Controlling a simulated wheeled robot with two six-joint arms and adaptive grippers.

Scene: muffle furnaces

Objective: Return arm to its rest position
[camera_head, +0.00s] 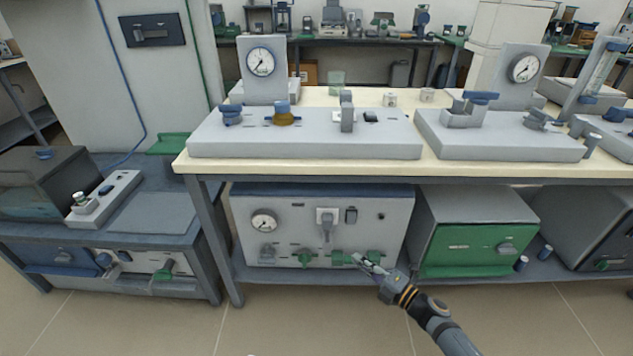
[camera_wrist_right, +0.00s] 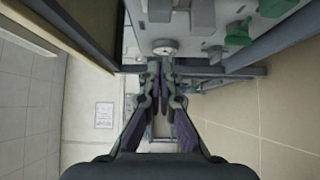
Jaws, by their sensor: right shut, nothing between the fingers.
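My right gripper (camera_head: 366,265) reaches in from the lower right in the head view, in front of the lower shelf of the bench. Its fingers are shut with nothing between them. In the right wrist view the two fingertips (camera_wrist_right: 160,75) are together near the middle. In the head view the fingertips overlap the lower edge of a grey panel unit (camera_head: 290,235) with a gauge and green knobs; I cannot tell whether they touch it. My left gripper does not show.
A bench with a cream top (camera_head: 290,168) carries grey gauge units. A muffle furnace with a green door (camera_head: 470,248) stands on the lower shelf, right of my gripper. A blue-grey side table (camera_head: 155,215) is at the left. The tiled floor (camera_head: 290,325) in front is clear.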

